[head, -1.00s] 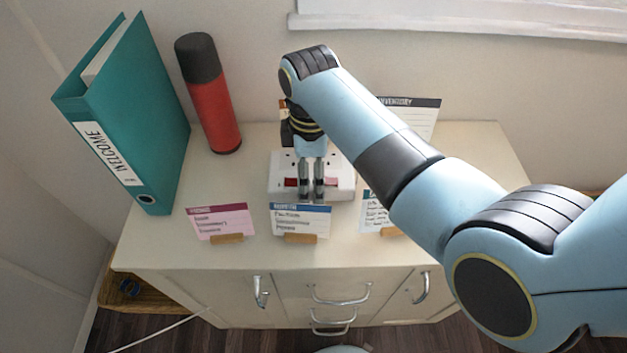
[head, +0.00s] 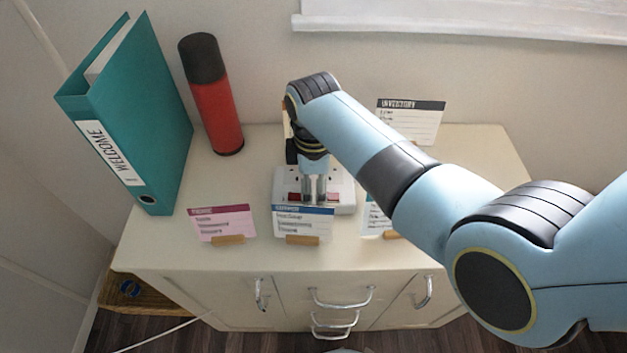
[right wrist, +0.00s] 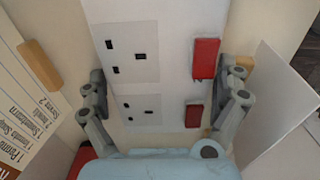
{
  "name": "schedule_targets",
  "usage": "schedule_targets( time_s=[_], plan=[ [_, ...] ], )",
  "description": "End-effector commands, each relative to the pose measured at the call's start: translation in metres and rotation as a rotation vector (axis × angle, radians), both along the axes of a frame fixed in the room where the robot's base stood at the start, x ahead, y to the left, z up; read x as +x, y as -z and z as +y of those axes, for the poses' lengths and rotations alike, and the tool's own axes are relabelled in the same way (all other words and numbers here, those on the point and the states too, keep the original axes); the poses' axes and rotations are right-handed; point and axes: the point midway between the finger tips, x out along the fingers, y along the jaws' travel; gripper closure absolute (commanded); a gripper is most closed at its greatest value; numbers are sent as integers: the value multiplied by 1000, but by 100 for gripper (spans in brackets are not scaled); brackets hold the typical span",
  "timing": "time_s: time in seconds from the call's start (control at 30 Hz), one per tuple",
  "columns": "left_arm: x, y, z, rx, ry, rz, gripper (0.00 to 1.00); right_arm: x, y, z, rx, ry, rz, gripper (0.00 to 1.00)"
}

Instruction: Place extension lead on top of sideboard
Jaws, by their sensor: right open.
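The extension lead (head: 343,192) is a white block with UK sockets and red switches. It lies on the cream top of the sideboard (head: 190,250), behind the middle card. My right gripper (head: 314,198) points down at it in the head view, and its fingers hide part of the lead. In the right wrist view the lead (right wrist: 150,15) lies between the two spread fingers (right wrist: 165,95), its sockets and red switches facing the camera. The fingers are open, one on each side of the lead; whether they touch it I cannot tell. My left gripper is out of view.
A teal binder (head: 150,110) and a red flask (head: 219,115) stand at the left. A pink card (head: 222,221), a blue-headed card (head: 302,223) and a partly hidden card (head: 375,219) stand along the front. An inventory card (head: 412,120) stands behind. The right part of the top is clear.

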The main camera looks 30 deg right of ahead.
Motion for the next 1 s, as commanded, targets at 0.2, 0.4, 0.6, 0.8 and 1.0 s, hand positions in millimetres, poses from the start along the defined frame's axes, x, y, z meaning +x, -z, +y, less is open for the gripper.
schedule_targets(
  time_s=[0.2,0.4,0.6,0.8,1.0],
  plan=[
    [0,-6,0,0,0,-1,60,1,-27,0,0,0,-4,0],
    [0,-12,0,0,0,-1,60,1,-73,0,1,1,-5,0],
    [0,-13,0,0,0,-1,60,1,-108,0,0,-1,-4,0],
    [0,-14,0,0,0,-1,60,0,-122,0,0,0,0,0],
    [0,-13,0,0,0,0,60,0,-122,0,0,0,0,0]
  ],
)
